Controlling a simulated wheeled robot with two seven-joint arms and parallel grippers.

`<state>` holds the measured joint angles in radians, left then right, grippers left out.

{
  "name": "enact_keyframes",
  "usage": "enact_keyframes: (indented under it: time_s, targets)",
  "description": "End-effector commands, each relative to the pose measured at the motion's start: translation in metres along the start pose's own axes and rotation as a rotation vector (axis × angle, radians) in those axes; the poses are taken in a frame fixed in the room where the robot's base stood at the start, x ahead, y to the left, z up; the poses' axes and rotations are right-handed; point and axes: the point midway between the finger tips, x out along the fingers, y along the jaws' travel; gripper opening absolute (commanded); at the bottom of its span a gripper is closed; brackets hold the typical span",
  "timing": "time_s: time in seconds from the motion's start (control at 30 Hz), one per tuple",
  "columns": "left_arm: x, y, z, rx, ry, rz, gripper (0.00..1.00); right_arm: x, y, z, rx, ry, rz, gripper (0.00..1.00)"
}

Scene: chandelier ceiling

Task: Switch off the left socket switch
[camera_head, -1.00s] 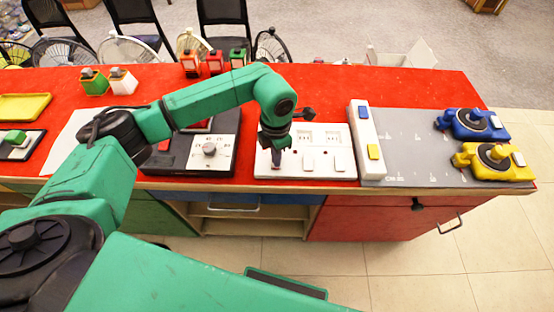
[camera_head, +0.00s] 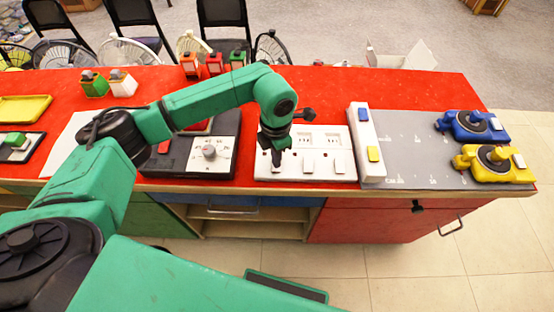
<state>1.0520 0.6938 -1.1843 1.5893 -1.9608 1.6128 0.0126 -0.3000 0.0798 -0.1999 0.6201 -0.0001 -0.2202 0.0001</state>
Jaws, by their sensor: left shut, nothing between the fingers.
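The white socket panel (camera_head: 325,154) lies on the red table, with sockets along its back half and rocker switches along its front. The middle switch (camera_head: 308,166) and the right switch (camera_head: 339,165) show. My left gripper (camera_head: 276,161) is shut and empty, pointing down over the left part of the panel. It covers the left switch and most of the left socket, so I cannot tell that switch's position or whether the fingertips touch it. My right gripper is out of view.
Red tabletop is free behind the panel.

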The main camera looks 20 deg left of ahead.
Motion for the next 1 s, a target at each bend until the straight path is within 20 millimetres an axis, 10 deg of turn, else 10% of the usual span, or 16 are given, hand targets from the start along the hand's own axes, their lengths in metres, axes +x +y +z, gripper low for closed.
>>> enact_keyframes:
  time_s: [0.5,1.0]
  targets:
    - [-0.054,0.0,0.0,0.0,-0.002,0.0,0.0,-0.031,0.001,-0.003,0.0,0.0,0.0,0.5]
    - [-0.054,0.0,0.0,0.0,-0.001,0.001,0.0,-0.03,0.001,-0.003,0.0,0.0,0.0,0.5]
